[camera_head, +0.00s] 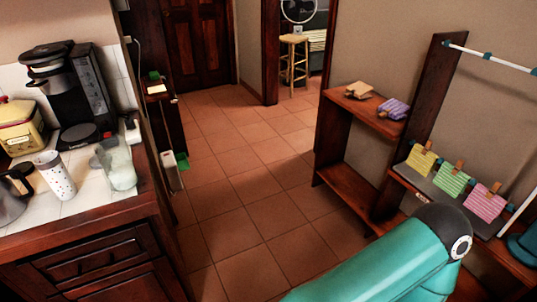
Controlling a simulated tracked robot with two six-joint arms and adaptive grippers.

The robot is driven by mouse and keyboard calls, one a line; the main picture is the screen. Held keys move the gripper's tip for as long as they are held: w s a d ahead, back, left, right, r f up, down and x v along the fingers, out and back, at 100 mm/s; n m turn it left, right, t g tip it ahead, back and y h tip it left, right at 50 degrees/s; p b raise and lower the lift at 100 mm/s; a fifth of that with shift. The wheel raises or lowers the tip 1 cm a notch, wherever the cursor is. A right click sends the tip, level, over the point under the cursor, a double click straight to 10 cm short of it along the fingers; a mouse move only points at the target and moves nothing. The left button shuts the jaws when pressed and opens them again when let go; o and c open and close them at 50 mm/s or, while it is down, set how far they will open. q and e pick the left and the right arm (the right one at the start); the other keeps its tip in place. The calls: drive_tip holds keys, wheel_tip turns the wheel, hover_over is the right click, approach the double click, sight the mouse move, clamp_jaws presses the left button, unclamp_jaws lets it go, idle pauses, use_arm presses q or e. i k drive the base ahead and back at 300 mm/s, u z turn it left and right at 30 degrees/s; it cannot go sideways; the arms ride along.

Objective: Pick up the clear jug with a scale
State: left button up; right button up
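A clear jug (118,168) stands upright near the right edge of the white tiled counter (88,201) at the left. Its handle points left, and it looks empty. Any scale marks on it are too small to make out. Neither of my grippers is in view. A teal link of my own arm fills the lower right, away from the jug.
A speckled white cup (55,175) stands just left of the jug. A black coffee maker (73,88) and a yellow container (20,127) are behind. The tiled floor (240,190) is clear. A dark wood shelf (349,183) stands at right.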

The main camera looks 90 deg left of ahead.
sight(119, 170)
drive_tip(key=z, duration=0.1)
drive_tip(key=i, duration=1.4)
drive_tip(key=u, duration=1.95)
drive_tip(key=i, duration=0.2)
drive_tip(key=u, duration=1.65)
drive_tip(key=i, duration=0.2)
drive_tip(key=u, duration=1.65)
drive_tip(key=i, duration=1.4)
drive_tip(key=z, duration=0.15)
